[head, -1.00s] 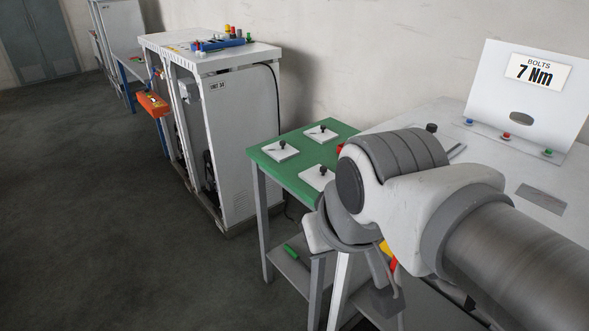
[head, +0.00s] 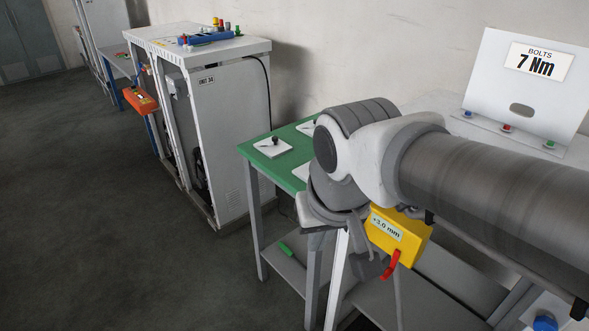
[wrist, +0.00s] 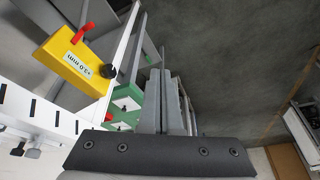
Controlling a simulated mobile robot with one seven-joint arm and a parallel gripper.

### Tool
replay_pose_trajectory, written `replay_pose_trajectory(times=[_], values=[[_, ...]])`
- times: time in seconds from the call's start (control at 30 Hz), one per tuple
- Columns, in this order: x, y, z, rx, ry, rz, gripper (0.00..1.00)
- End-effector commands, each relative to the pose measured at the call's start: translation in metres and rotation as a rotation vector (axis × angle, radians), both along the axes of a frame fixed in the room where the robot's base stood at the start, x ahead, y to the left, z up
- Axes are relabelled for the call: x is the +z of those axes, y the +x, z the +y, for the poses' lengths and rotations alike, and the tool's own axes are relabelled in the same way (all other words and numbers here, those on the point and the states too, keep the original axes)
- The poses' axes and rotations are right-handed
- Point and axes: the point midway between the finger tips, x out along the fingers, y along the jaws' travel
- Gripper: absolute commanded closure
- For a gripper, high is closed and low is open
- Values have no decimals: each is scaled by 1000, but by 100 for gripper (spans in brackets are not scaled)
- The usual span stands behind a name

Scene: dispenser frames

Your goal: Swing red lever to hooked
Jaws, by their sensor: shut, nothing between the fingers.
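The red lever (head: 391,264) sticks out from the lower edge of a yellow box (head: 416,244) labelled with a 3.0 mm reading, at the side of the white table. In the wrist view the red lever (wrist: 84,33) and the yellow box (wrist: 62,75) are at the upper left. I cannot tell whether the lever is hooked. My gripper (head: 365,268) is just left of the box in the head view, partly covered by my arm. In the wrist view my gripper (wrist: 168,75) is shut and empty, with a gap between it and the box.
A green-topped table (head: 262,160) with white plates and black knobs stands behind my wrist. A white cabinet (head: 228,140) stands further back. The white table's sign (head: 525,80) reads BOLTS 7 Nm. The floor (head: 100,230) at left is clear.

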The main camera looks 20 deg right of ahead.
Motion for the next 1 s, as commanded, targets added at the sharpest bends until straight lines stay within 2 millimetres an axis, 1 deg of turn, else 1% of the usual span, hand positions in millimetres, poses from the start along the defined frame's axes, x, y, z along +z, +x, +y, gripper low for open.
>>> replay_pose_trajectory(times=[0.03,0.1,0.27,0.4,0.53,0.63,0.73,0.9,1.0], values=[[-19,6,-3,-35,-5,61,100],[-37,14,-10,-100,-22,132,100],[-76,31,-27,-256,-115,269,100],[-108,45,-43,-398,-248,347,100],[-133,61,-57,-525,-409,370,100],[-147,73,-67,-617,-546,352,100],[-156,86,-75,-695,-677,305,100],[-160,104,-82,-780,-839,207,100],[-159,110,-83,-806,-889,167,100]])
